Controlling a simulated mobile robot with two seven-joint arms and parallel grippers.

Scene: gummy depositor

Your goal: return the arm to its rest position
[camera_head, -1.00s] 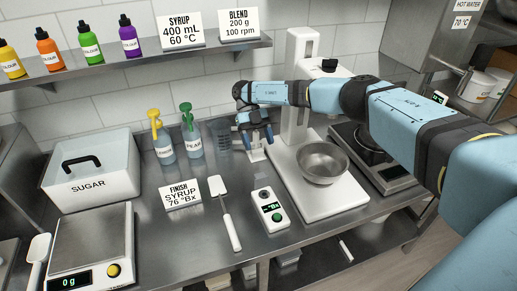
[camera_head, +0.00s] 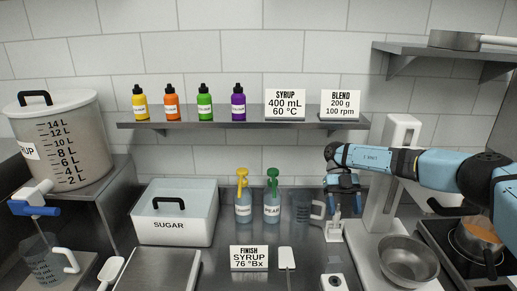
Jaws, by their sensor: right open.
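My right gripper (camera_head: 342,208) hangs pointing down at the right of the counter, reached by my blue arm (camera_head: 435,169) from the right. Its jaws are open. It is just above a small white stand (camera_head: 334,232), between the clear measuring jug (camera_head: 303,207) and the white mixer's column (camera_head: 394,165). I see nothing held in it; whether it touches the stand I cannot tell. My left gripper is not in view.
A steel bowl (camera_head: 408,262) sits on the mixer base, with a pan (camera_head: 474,245) on a hob at right. Yellow-topped (camera_head: 243,207) and green-topped (camera_head: 272,207) pump bottles stand left of the jug. The wall shelf (camera_head: 240,124) holds several colour bottles.

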